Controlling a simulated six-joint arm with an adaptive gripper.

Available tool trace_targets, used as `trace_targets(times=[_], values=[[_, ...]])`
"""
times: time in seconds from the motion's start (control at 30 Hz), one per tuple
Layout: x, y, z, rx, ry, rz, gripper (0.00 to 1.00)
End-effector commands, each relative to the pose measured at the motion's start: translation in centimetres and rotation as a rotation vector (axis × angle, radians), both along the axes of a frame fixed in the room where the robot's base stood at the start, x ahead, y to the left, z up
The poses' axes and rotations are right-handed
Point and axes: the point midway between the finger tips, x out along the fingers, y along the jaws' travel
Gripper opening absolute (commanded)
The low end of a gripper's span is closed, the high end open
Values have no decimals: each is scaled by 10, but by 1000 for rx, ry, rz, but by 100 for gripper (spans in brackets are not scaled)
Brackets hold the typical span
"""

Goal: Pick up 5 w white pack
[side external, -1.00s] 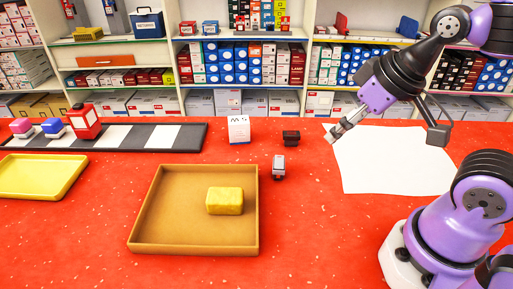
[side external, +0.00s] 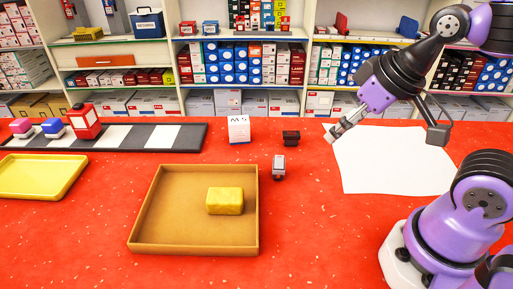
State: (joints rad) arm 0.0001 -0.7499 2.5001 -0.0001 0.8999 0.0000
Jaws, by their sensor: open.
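A white pack (side external: 239,129) stands upright on the red table, with dark lettering on its front that reads like "M S" or "5 W" and a blue band along its bottom. It stands just right of the dark striped strip's end. My gripper (side external: 332,138) is to the right of the pack, over the left edge of the white sheet. Its fingers point down and left, and it is open and empty, apart from everything. The gap between the fingers is small in this view.
A brown tray (side external: 150,243) holds a yellow block (side external: 225,201). A yellow tray (side external: 40,192), striped strip (side external: 150,137) and red item (side external: 84,121) are left. White sheet (side external: 390,165) lies right.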

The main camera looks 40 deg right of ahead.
Motion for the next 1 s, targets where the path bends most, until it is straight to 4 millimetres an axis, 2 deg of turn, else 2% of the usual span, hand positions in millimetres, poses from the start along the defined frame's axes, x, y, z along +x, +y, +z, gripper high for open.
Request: trace_targets(times=[0.07, 0.47, 0.57, 0.67, 0.77, 0.87, 1.0], values=[[0, 0, 0, 0, 0, 0, 100], [0, 0, 0, 0, 0, -1, 100], [7, -1, 4, 2, 5, -16, 100], [28, -5, 15, 5, 18, -60, 100], [64, -9, 27, 11, 38, -138, 100], [107, -12, 32, 17, 56, -230, 100], [168, -12, 22, 23, 76, -360, 100]])
